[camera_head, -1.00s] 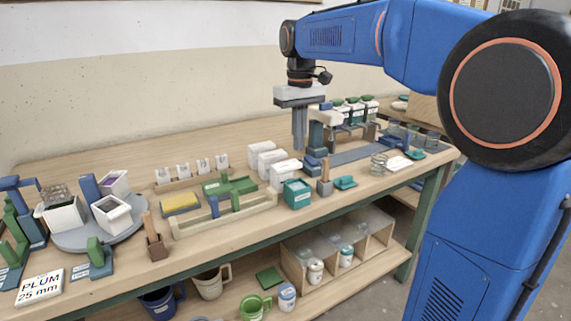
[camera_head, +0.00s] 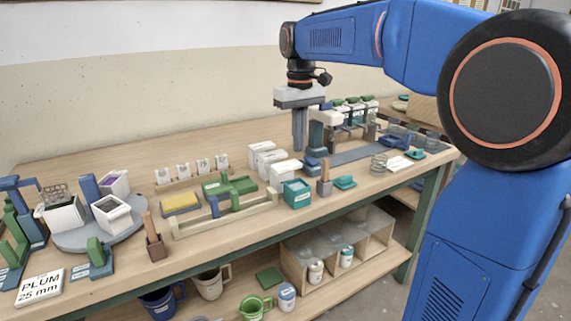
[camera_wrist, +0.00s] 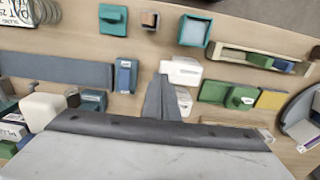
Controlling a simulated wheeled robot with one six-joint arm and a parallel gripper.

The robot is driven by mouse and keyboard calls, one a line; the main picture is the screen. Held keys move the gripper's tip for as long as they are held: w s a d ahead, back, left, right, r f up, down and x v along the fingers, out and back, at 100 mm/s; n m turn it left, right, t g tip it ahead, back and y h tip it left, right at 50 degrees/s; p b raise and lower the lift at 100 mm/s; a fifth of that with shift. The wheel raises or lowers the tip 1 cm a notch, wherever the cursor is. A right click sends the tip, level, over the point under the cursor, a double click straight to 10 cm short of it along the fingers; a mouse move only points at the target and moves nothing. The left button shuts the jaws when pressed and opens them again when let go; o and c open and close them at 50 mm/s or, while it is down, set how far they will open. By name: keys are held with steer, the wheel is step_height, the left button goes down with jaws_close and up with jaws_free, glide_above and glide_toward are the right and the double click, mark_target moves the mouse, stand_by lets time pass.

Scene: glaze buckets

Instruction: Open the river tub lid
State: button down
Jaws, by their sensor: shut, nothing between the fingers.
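Three white lidded tubs stand in a row at the middle of the bench: a far tub (camera_head: 261,149), a middle tub (camera_head: 268,160) and a near tub (camera_head: 285,171). I cannot read a name on any of them, so I cannot tell which is the river tub. My gripper (camera_head: 299,143) points down, shut and empty, to the right of the far tub and apart from it. In the wrist view, the fingers (camera_wrist: 160,86) show beside a white tub (camera_wrist: 181,72), and my gripper's body hides part of the row.
A teal box (camera_head: 297,193) and a wooden holder (camera_head: 324,187) stand in front of the tubs. A green-handled tray (camera_head: 229,186) lies left. A grey turntable (camera_head: 80,239) is far left.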

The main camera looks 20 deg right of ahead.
mark_target(298, 161)
steer(key=shift+f, duration=2.05)
steer(key=shift+r, duration=0.1)
step_height(298, 161, up, 8)
steer(key=d, duration=0.3)
steer(key=shift+w, duration=0.35)
stand_by(0.3)
steer(key=shift+s, duration=0.1)
stand_by(0.7)
